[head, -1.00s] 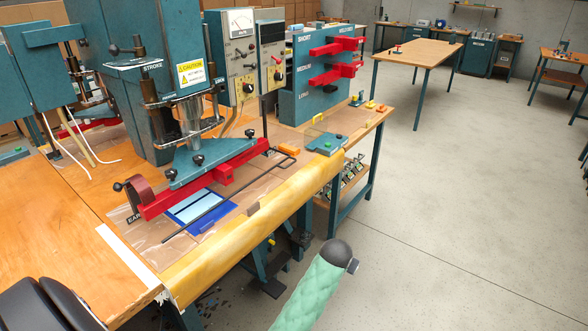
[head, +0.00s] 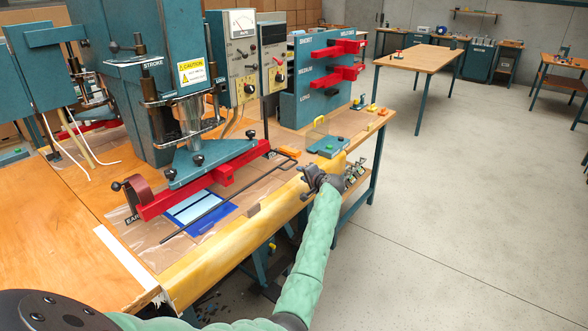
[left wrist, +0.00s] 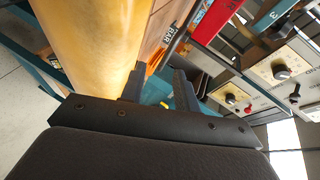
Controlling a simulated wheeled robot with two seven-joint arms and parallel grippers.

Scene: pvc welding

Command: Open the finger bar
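The finger bar (head: 224,203), a thin black rod frame, lies low over the bench in front of the red welding bar (head: 205,180) of the blue press. Its far right end, near the orange piece, has a narrow loop. My left gripper (head: 308,178) is past the bench's padded yellow front edge, just right of and below that loop, apparently apart from it. In the left wrist view its two fingers (left wrist: 158,88) stand apart with nothing clearly between them. The finger bar cannot be made out clearly there. My right gripper is not in view.
The yellow padded edge (head: 215,250) runs along the bench front. Blue sheets (head: 205,212) lie under the finger bar. A small blue device with a clear cover (head: 325,145) stands right of the loop. A control box (head: 242,60) stands behind. Open floor lies to the right.

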